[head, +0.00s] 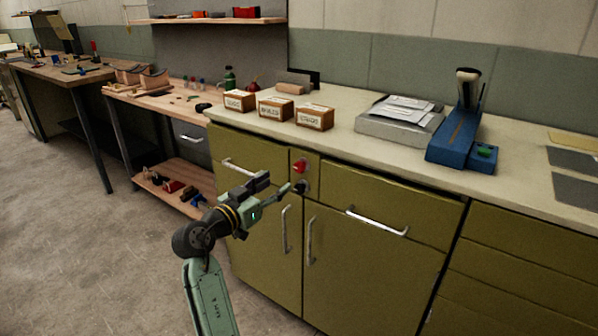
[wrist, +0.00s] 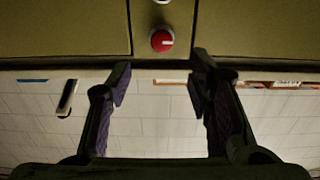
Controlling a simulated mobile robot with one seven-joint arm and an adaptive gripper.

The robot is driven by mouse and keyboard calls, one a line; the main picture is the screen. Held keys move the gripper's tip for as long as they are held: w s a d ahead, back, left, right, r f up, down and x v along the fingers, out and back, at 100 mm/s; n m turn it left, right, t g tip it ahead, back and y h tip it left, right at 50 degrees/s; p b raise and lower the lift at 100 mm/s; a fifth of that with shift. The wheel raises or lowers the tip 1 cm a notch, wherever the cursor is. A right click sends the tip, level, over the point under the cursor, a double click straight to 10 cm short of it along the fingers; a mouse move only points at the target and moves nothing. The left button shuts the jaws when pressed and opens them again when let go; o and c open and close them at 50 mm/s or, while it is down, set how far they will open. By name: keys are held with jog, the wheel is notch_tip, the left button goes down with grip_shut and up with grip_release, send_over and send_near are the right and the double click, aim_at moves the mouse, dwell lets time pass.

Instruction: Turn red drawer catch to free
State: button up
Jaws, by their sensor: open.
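The red drawer catch (head: 299,166) is a round red knob on the narrow olive panel between two drawers, just under the counter edge. It also shows in the wrist view (wrist: 161,40), with a pale mark pointing to the right. My gripper (head: 276,183) is open and empty in front of the cabinet, with its fingers toward this panel. In the wrist view the fingers (wrist: 160,72) are spread, and the red catch appears beyond the tips, between their lines. No contact with the catch shows. A dark round knob (head: 301,187) sits just below the red catch.
The left drawer handle (head: 240,168) and right drawer handle (head: 377,221) stick out on either side. Door handles (head: 285,229) are below. Three labelled boxes (head: 275,108), a grey tray (head: 398,121) and a blue tool (head: 461,142) stand on the counter. Floor at left is clear.

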aim_at(298, 168)
jog(key=p+x, duration=0.2)
jog(key=x, duration=0.8)
jog(key=shift+w, duration=0.25)
grip_shut()
